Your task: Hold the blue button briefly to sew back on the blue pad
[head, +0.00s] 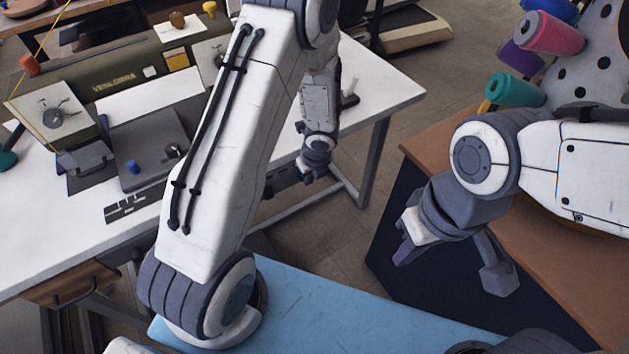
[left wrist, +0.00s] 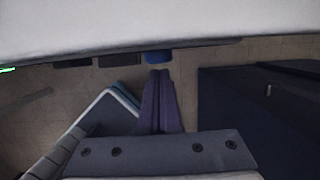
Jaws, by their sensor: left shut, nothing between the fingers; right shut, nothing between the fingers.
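In the left wrist view a small blue block (left wrist: 157,57) sits under the white table's edge, beside two dark blocks (left wrist: 117,60). I cannot tell whether it is the blue button or the blue pad. My left gripper (left wrist: 160,73) is shut and empty, its purple fingertips just below the block; contact is unclear. In the head view my left gripper (head: 272,188) is partly hidden behind my own arm, by the table's front edge. My right gripper (head: 402,253) is shut and empty at the right.
The green sewing machine (head: 115,82) stands on the white table (head: 372,98). A dark label strip (head: 125,207) lies near the table's front edge. A brown-topped cabinet (head: 420,150) is at the right, below coloured spools (head: 550,33). Floor shows between table and cabinet.

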